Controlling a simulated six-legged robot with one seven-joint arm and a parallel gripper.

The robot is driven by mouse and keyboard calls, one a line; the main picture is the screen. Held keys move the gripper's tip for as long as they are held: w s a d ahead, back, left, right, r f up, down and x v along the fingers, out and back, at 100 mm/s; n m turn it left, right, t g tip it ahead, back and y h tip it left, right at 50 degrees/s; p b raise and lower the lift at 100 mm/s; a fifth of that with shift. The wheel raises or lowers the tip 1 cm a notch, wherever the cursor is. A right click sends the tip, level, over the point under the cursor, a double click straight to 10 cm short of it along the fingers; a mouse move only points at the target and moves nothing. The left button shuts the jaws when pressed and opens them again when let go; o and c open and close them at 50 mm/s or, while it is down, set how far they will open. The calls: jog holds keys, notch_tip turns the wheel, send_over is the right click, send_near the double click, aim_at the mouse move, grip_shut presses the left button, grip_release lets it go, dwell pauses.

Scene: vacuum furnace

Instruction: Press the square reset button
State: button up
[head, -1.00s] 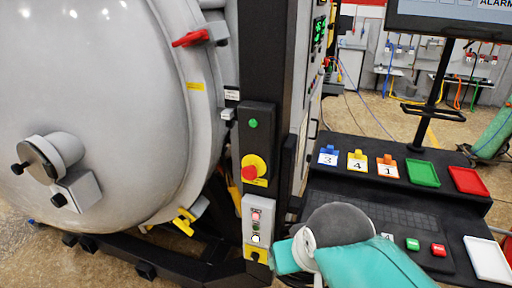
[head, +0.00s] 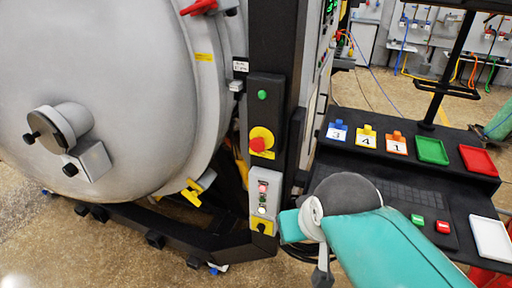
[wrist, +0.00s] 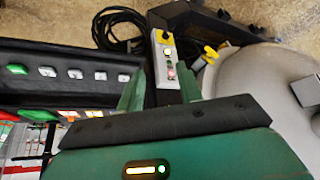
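A grey button box (head: 264,201) is mounted low on the black column in the head view. It carries a pinkish-red button, a small green one, a white one and a yellow part at the bottom. The same box shows in the wrist view (wrist: 166,60), ahead of my gripper. I cannot tell for sure which button is the square reset button. In the head view my teal arm's end is just right of the box, apparently apart from it.
Above the box are a red emergency stop (head: 258,145) on yellow and a green button (head: 262,95). The large grey furnace (head: 100,90) stands left. A black console (head: 395,190) at right holds numbered tags, a green tray (head: 431,151), a red tray (head: 478,160) and a white tray (head: 491,238).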

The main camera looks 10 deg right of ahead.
grip_shut()
dwell(1.4)
